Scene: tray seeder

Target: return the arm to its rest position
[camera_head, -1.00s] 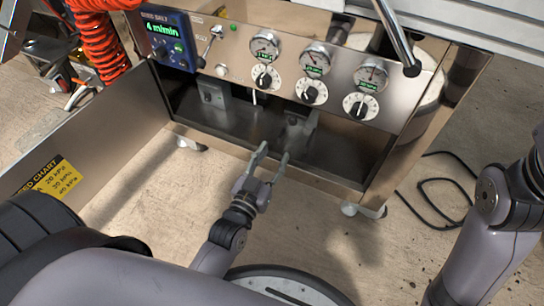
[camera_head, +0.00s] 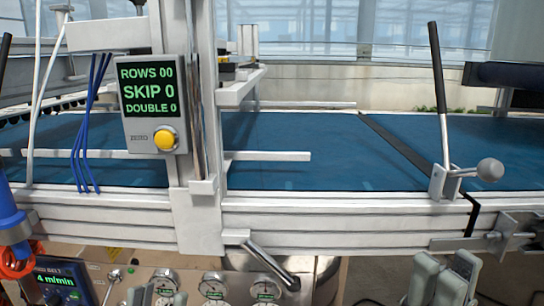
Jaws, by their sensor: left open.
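In the head view my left gripper (camera_head: 158,297) shows only as grey fingertips at the bottom edge. They are spread apart with nothing seen between them, in front of the gauge panel of the seeder. The rest of the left arm is below the picture. My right gripper (camera_head: 442,283) shows at the bottom right, its grey fingers pointing up, below the machine's front rail. Its lower part is cut off by the picture edge, and whether its fingers are parted is unclear.
A blue belt (camera_head: 300,148) runs behind a metal rail (camera_head: 320,222). A display box (camera_head: 151,104) hangs on a post. A lever with a black grip (camera_head: 435,65) and a ball knob (camera_head: 490,169) stand at right. Gauges (camera_head: 213,285) and a speed display (camera_head: 58,281) sit below.

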